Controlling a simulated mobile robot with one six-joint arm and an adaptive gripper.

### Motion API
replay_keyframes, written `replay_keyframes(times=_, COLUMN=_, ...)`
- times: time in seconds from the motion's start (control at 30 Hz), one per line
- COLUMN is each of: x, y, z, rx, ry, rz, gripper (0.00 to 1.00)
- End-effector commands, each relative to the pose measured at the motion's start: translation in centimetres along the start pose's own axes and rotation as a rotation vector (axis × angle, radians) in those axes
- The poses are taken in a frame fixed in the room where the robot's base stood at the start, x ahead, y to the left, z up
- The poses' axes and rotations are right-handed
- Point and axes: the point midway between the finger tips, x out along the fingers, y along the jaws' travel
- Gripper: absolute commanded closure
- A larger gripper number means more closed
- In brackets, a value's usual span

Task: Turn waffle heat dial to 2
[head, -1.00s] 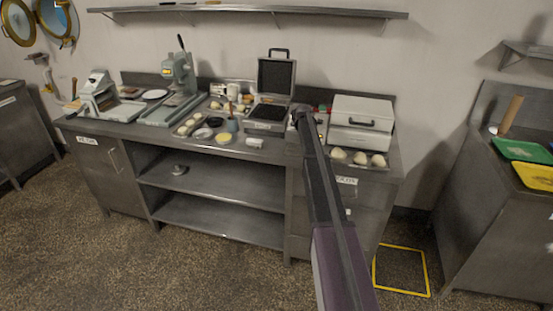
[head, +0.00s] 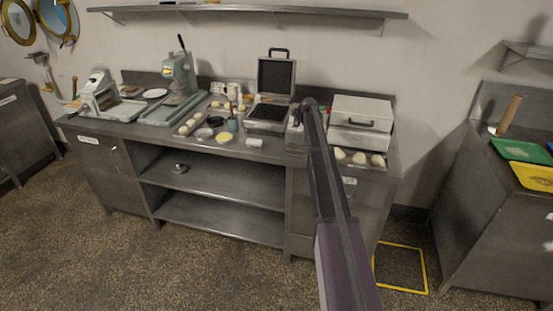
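The waffle iron (head: 274,78) stands open on the steel counter, its lid upright and its dark lower plate (head: 268,112) showing. Its heat dial is too small to make out, and the right side of the iron's base is near my arm. My gripper (head: 297,118) is at the far end of my arm, beside the right front of the waffle iron. It is small and partly hidden by my arm, so its fingers cannot be told apart.
A closed white press (head: 361,122) stands right of my gripper, with dough pieces on a tray (head: 374,167) before it. A small white block (head: 254,143) lies left of my gripper. A shelf (head: 250,10) hangs above.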

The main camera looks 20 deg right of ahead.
Motion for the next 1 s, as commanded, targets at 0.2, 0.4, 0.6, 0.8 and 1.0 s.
replay_keyframes(times=0.2, x=-0.4, y=0.2, z=-0.1, rx=-0.130, ry=0.000, rz=-0.055, gripper=0.50)
replay_keyframes(times=0.4, x=-3.1, y=0.3, z=-0.1, rx=-0.124, ry=0.000, rz=-0.052, gripper=0.50)
replay_keyframes(times=0.6, x=-5.3, y=0.4, z=-0.1, rx=-0.122, ry=-0.001, rz=-0.051, gripper=0.50)
replay_keyframes(times=0.8, x=-7.5, y=0.5, z=-0.1, rx=-0.122, ry=-0.001, rz=-0.051, gripper=0.50)
replay_keyframes(times=1.0, x=-9.8, y=0.6, z=-0.1, rx=-0.121, ry=-0.001, rz=-0.051, gripper=0.50)
